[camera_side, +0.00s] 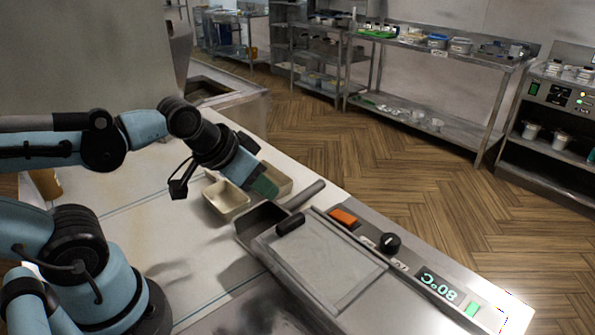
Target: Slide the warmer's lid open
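The warmer (415,277) is a steel unit on the counter at lower centre right, with a front panel. Its flat grey lid (320,268) covers most of the top and has a short black handle (290,224) near its far left end. A dark open gap (262,217) shows beyond that end of the lid. My gripper (264,189) points down and right, above and behind the gap, apart from the lid handle. Its greenish tip is small and seen from the side, so I cannot tell whether the fingers are open.
Two beige containers (226,199) stand beside the warmer, partly behind my gripper. A grey rod-like handle (304,194) sticks out near the gap. The panel has an orange switch (343,217), a black knob (389,242) and an 80°C display (438,286). Steel shelves stand across the floor.

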